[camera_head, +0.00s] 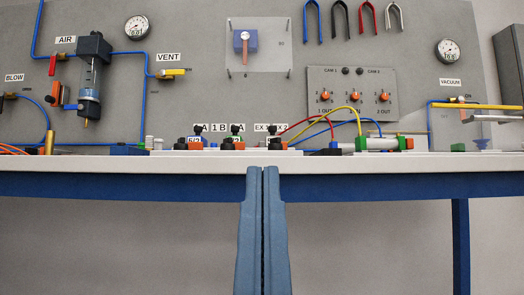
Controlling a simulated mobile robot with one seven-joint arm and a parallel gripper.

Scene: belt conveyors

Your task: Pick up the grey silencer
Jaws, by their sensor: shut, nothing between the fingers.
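My gripper (262,172) shows as two blue-grey fingers side by side, pointing up from the bottom middle. They are shut with nothing between them, and their tips overlap the front edge of the table. Two small pale grey upright pieces (153,143) stand on the table to the left of my gripper, apart from it. One may be the grey silencer, but they are too small to tell. A brass-coloured cylinder (49,142) stands farther left.
The white tabletop (120,162) is seen nearly edge-on. Valves with black knobs (197,137) stand behind the fingertips. A grey wall panel holds gauges and switches.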

